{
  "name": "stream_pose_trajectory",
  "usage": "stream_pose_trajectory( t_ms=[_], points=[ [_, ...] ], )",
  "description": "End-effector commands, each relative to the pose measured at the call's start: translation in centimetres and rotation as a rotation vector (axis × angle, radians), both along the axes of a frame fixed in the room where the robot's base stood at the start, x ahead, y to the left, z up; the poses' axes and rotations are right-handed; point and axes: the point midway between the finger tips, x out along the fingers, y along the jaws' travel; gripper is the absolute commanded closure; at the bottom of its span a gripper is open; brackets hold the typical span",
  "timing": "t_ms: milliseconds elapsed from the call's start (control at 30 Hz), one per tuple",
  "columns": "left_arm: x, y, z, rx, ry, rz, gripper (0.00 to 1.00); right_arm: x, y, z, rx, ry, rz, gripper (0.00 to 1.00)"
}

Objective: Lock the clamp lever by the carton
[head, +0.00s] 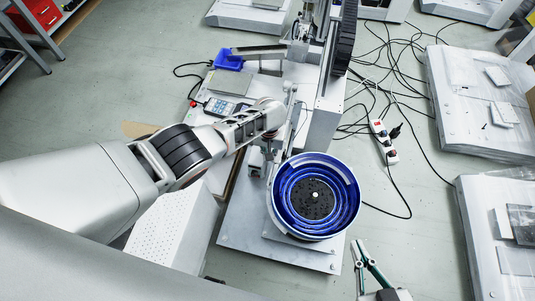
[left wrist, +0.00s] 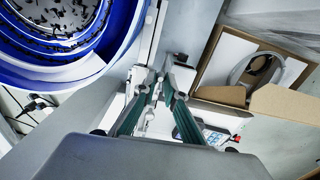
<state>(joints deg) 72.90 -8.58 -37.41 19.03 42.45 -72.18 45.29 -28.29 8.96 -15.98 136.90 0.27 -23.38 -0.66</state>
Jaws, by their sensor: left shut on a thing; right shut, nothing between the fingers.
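My left arm reaches over the machine in the head view, and its wrist hides its fingers there. In the left wrist view my left gripper (left wrist: 166,76) is shut with its green and grey fingers around a narrow part, which I take for the clamp lever. The fingers hide most of it, so its angle cannot be told. The open carton (left wrist: 228,95) with a pale ring inside stands just right of the fingers. In the head view a brown cardboard piece (head: 139,129) shows behind my arm. My right gripper (head: 360,249) is shut and empty at the bottom, below the bowl.
A round blue bowl feeder (head: 282,205) with dark small parts stands close to my left gripper; it also fills the upper left of the wrist view (left wrist: 88,68). A blue bin (head: 229,60) and a keypad (head: 219,106) lie beyond. A power strip (head: 383,143) and cables cross the floor.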

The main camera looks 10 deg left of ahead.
Motion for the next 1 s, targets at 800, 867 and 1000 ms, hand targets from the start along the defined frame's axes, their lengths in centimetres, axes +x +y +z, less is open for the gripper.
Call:
stream_pose_trajectory(
  t_ms=[800,867,1000],
  points=[
    [-0.43,-0.01,-0.29,0.001,0.009,-0.001,0.72,0.58,0.24,0.71,0.014,-0.016,-0.008,1.00],
    [-0.43,-0.06,-0.20,0.000,0.009,-0.002,0.72,0.55,0.23,0.67,0.013,-0.015,-0.008,1.00],
    [-0.44,-0.23,0.24,-0.004,0.011,-0.003,0.72,0.51,0.21,0.63,0.011,-0.014,-0.007,1.00]
  ],
)
